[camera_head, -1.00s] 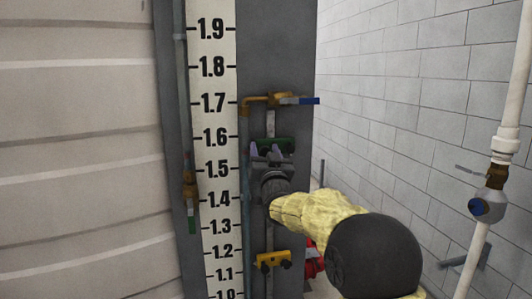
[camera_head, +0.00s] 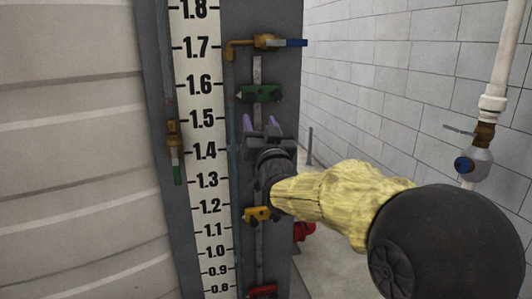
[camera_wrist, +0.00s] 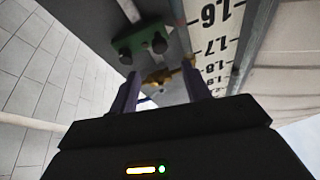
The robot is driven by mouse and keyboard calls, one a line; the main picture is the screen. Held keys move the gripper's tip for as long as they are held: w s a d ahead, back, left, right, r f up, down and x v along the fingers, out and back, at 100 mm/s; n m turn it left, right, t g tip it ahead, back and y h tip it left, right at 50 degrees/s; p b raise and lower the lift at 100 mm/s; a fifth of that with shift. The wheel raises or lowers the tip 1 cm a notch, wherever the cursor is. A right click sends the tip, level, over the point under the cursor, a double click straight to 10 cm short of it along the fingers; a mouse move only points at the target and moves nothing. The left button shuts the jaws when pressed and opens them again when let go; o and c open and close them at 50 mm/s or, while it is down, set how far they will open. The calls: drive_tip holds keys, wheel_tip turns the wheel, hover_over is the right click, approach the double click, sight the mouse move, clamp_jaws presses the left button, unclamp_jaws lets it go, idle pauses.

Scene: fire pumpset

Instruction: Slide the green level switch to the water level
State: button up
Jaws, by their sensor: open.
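The green level switch (camera_head: 259,93) sits on a vertical rail (camera_head: 257,72), a little below the height of the 1.6 mark on the scale (camera_head: 206,150). My gripper (camera_head: 262,127) is just below the switch, fingers apart and empty, with a visible gap to it. In the wrist view, the green switch (camera_wrist: 143,43) shows beyond the open fingers of my gripper (camera_wrist: 160,85), nearer the left finger. A thin sight tube (camera_head: 233,135) runs between scale and rail. It looks bluish in its lower part, but the exact water line is hard to read.
A brass elbow valve with a blue handle (camera_head: 266,42) is above the green switch. A yellow switch (camera_head: 257,214) and a red switch (camera_head: 262,290) are lower on the rail. A block wall (camera_head: 400,90) and white pipe (camera_head: 505,70) stand right.

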drive_tip(key=b+v, duration=0.2)
drive_tip(key=v, duration=0.3)
drive_tip(key=shift+s+d, duration=0.1)
drive_tip(key=shift+s, duration=0.2)
drive_tip(key=shift+f, duration=0.2)
drive_tip(key=s+d+f+g+h, duration=0.2)
drive_tip(key=d+f+g, duration=0.15)
drive_tip(key=f, duration=0.75)
drive_tip(key=s+d+f+g+h, duration=0.1)
drive_tip(key=d+f+g, duration=0.3)
drive_tip(key=f, duration=0.7)
drive_tip(key=s+d+f+g+h, duration=0.1)
drive_tip(key=s+d+f+g, duration=0.2)
drive_tip(key=s+f+g, duration=0.3)
drive_tip(key=s+d+f+g+h, duration=0.1)
drive_tip(key=s+d+f+g, duration=0.2)
drive_tip(key=s+f, duration=0.8)
drive_tip(key=s+g, duration=0.2)
drive_tip(key=s, duration=0.1)
drive_tip(key=shift+d+m+g, duration=0.3)
drive_tip(key=shift+d+g, duration=0.05)
drive_tip(key=shift+c, duration=0.5)
